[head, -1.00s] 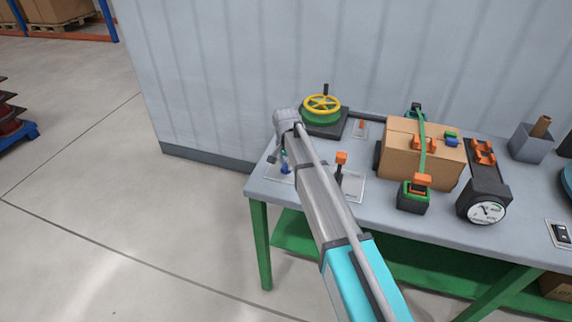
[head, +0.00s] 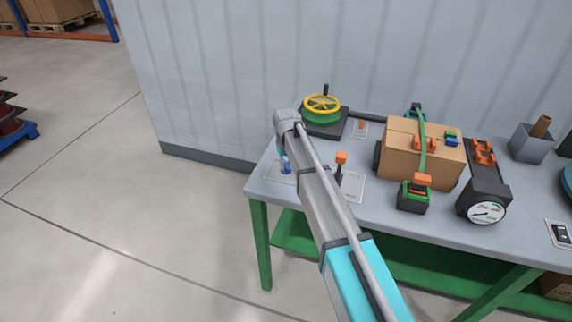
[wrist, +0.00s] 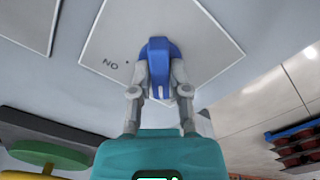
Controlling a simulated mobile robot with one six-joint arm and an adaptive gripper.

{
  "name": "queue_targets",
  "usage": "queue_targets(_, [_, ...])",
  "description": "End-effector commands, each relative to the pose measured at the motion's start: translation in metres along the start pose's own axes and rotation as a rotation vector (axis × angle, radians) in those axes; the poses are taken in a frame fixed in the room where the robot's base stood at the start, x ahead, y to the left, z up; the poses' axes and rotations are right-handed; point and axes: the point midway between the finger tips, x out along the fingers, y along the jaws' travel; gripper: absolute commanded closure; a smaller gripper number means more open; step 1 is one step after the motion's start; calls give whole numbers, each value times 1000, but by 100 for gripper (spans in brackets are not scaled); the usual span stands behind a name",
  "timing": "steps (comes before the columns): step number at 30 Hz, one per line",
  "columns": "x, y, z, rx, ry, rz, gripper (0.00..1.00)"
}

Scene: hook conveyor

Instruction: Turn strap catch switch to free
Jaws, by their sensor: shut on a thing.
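A blue switch knob (wrist: 158,62) stands on a pale square plate (wrist: 205,38), seen up close in the wrist view. In the head view the blue knob (head: 286,167) is at the table's left front corner, under the end of my arm, which hides most of my gripper. I cannot read there whether this is the strap catch switch.
An orange-topped lever (head: 341,160) stands close to the right of my arm. Behind is a yellow handwheel (head: 322,104). Further right are a strapped cardboard box (head: 398,165), a green-strap buckle block (head: 413,197) and a round gauge (head: 486,212). Left of the table is open floor.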

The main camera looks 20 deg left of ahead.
Motion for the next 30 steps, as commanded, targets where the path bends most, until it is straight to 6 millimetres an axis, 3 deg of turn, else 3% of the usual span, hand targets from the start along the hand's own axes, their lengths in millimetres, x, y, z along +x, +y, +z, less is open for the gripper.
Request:
queue_targets(20, [0,0,0,-83,0,0,100])
queue_targets(21, [0,0,0,-82,0,0,70])
queue_targets(24, [0,0,0,-82,0,0,51])
queue_targets(26, [0,0,0,-81,0,0,43])
queue_targets(30, [0,0,0,-81,0,0,43])
